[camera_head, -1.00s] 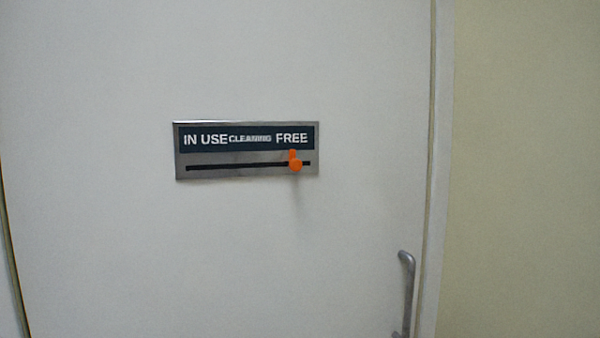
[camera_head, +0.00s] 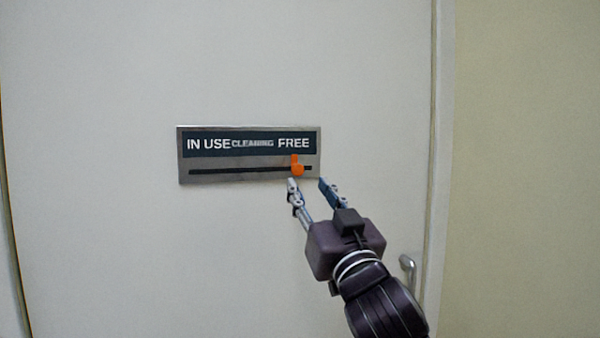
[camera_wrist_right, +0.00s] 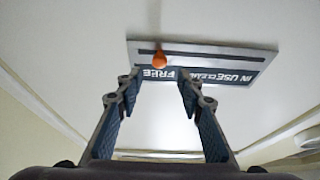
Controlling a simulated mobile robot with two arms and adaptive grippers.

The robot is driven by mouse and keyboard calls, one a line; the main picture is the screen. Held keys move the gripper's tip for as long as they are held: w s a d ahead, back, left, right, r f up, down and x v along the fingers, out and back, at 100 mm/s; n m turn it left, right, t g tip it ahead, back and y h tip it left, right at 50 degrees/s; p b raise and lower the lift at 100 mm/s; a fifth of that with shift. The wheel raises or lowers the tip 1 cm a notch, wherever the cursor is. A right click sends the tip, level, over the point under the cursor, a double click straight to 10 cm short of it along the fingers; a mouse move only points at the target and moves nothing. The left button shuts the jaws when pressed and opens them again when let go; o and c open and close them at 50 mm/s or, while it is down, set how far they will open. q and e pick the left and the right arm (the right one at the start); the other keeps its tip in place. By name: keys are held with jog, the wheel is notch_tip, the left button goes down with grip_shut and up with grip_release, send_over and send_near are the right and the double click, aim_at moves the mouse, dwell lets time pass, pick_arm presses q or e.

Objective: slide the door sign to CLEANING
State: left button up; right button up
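The door sign (camera_head: 248,176) is a metal plate with a dark strip reading IN USE, CLEANING and FREE from left to right. Its orange slider knob (camera_head: 297,169) sits in the slot under FREE, near the right end. My right gripper (camera_head: 308,182) is open, its fingertips just below and to either side of the knob in the head view. In the right wrist view the sign (camera_wrist_right: 205,49) appears upside down. There the knob (camera_wrist_right: 159,60) shows beyond the gap between the open fingers (camera_wrist_right: 158,82), with nothing held. My left gripper is not in view.
The sign is on a white door (camera_head: 100,240). A metal door handle (camera_head: 407,265) is at the lower right, partly hidden by my right arm. The door frame (camera_head: 440,150) and a beige wall (camera_head: 520,170) are to the right.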

aim_at(299, 170)
jog(key=p+x, duration=0.1)
jog(key=x, duration=0.5)
jog(key=shift+p, duration=0.35)
jog(key=shift+w+a+r, duration=0.1)
jog(key=shift+w+a, duration=0.05)
jog(key=shift+w, duration=0.4)
grip_shut()
